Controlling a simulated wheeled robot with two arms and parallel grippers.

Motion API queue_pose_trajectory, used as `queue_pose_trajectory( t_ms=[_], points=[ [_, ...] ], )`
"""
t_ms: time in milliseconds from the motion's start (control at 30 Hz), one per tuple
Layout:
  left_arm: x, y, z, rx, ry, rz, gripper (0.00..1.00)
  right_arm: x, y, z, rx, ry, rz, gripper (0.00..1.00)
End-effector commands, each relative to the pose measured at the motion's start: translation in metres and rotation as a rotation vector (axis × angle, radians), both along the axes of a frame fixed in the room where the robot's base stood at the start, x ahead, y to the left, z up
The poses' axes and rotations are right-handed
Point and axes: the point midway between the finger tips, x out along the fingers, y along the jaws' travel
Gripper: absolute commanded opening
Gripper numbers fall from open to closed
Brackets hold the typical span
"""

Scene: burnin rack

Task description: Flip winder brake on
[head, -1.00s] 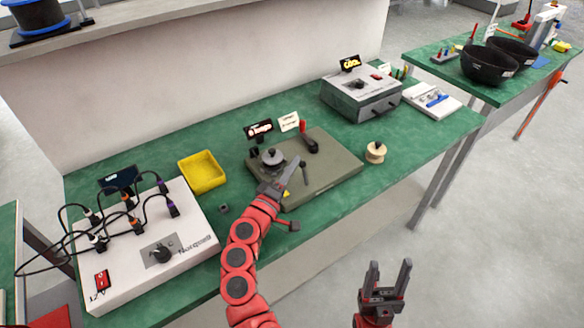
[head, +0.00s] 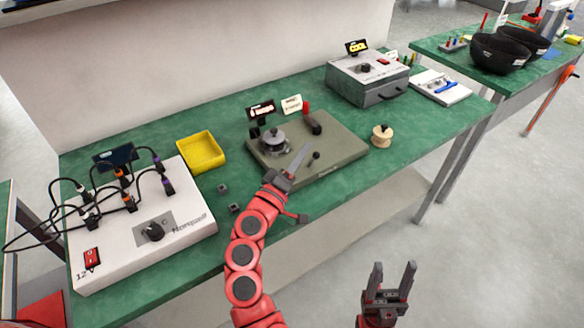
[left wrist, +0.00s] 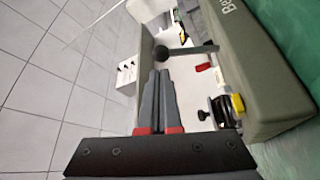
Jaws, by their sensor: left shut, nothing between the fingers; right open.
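The winder (head: 345,152) is an olive plate on the green bench, with a dark round hub (head: 275,143) at its left. A black lever (head: 314,127) with a red part stands near its back edge, by a white sign (head: 291,104) too small to read. A small black knob (head: 316,155) sits nearer the front. My left gripper (head: 306,147) is shut and empty, its tips over the plate left of the knob. In the left wrist view its fingertips (left wrist: 158,72) are just below a dark ball knob on a rod (left wrist: 161,54). My right gripper (head: 393,270) is open and empty, in front of the bench.
A yellow tray (head: 222,152) and a white box with cables (head: 185,222) stand left of the winder. Small dark cubes (head: 234,208) lie between. A wooden spool (head: 381,136) is to its right, with a grey oven-like box (head: 385,92) behind.

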Motion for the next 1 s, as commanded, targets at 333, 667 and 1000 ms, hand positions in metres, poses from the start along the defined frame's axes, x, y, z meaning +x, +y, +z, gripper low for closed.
queue_pose_trajectory(
  t_ms=[333,667,1000],
  points=[
    [-0.056,0.030,-0.017,0.000,0.003,0.004,0.00,0.000,0.000,-0.010,0.000,0.000,0.000,0.56],
    [-0.119,0.064,-0.027,0.003,0.008,0.003,0.00,0.000,0.000,0.001,0.000,0.000,0.000,0.56],
    [-0.148,0.078,-0.035,0.002,0.002,-0.001,0.00,0.000,0.000,0.010,0.000,0.000,0.000,0.56]
  ],
)
